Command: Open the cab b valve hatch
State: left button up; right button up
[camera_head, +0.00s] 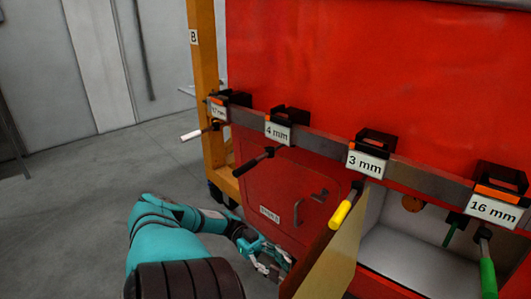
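On the red cab front (375,60), a closed red hatch (265,180) has a dark bent handle (312,206) and a small white label I cannot read. Which one is the valve hatch I cannot tell from the lettering. My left gripper (276,262) is low, below the closed hatch and left of the open door. Its fingers are small and partly overlapped, so contact with the door is unclear. My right gripper is out of view.
A metal rail (420,178) crosses above the hatches, with labelled holders and hanging tools: white-handled, black-handled (254,162), yellow-handled (343,208) and green-handled (488,276). A yellow post (205,80) marked B stands left. Grey floor (90,190) is clear at left.

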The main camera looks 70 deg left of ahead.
pick_arm(q)
jog(key=v, duration=0.6)
jog(key=shift+a, duration=0.1)
dwell(0.3)
